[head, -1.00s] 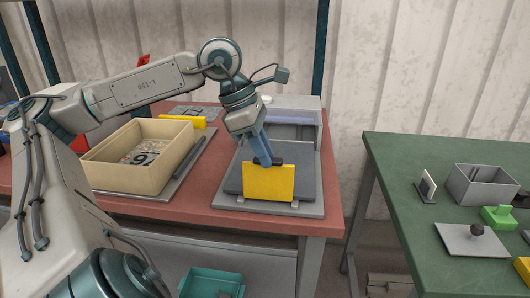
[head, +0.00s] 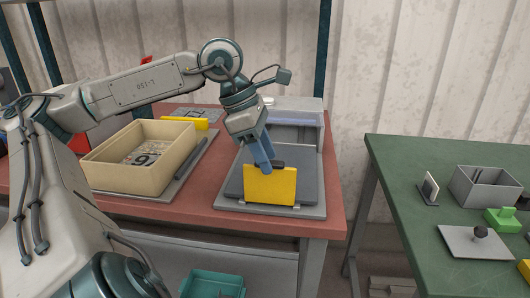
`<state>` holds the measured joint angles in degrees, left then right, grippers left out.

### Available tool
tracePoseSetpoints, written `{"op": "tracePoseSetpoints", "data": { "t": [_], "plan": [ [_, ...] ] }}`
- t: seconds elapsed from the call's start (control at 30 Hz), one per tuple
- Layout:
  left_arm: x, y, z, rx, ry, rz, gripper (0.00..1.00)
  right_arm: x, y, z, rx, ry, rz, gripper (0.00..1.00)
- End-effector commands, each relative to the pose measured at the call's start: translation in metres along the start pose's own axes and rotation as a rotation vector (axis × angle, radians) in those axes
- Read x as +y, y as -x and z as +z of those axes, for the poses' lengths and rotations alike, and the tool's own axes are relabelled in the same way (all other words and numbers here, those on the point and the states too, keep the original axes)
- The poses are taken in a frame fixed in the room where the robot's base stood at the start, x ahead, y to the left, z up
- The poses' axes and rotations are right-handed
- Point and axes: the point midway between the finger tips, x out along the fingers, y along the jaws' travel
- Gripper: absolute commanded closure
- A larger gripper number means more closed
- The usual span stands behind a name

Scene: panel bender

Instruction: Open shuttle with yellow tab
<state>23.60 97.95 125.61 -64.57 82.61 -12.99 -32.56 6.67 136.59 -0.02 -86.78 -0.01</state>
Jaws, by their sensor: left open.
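The yellow tab (head: 270,186) stands upright at the front edge of a dark grey shuttle plate (head: 306,172), which lies on a grey base (head: 312,211) on the red-brown table. My left gripper (head: 268,168) points down at the top edge of the tab, its blue fingers partly in front of the plate. It is open, and I cannot tell whether its fingers touch the tab. Behind the plate is a grey housing with a pale translucent front (head: 292,120). My right gripper is not in view.
A beige bin (head: 105,174) holding number-marked pieces stands left of the shuttle on a grey plate. Another yellow tab (head: 188,123) lies behind it. A green table (head: 405,190) at right holds a grey box (head: 484,186) and a green block (head: 501,217). A gap separates the tables.

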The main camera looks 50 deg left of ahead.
Motion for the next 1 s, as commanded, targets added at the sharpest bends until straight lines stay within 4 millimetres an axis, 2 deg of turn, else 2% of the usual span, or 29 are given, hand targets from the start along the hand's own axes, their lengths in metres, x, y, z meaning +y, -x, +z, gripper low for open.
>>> {"op": "tracePoseSetpoints", "data": {
  "t": [0.13,0.27,0.4,0.6,0.77,1.0],
  "plan": [
    [0.001,0.01,0.0,0.0,0.001,0.002,0.58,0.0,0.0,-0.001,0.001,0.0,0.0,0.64],
    [0.001,0.033,0.0,-0.001,0.002,0.005,0.58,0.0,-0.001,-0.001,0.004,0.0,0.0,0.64],
    [0.0,0.064,0.001,-0.001,0.002,0.004,0.58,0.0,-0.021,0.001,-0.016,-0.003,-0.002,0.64],
    [0.0,0.097,0.001,0.0,0.002,0.003,0.58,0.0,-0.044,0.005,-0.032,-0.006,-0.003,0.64],
    [0.0,0.107,0.0,0.0,0.001,0.001,0.58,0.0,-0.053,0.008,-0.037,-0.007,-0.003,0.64],
    [0.0,0.108,0.0,0.0,0.0,0.0,0.58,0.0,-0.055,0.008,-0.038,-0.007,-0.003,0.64]
  ]
}}
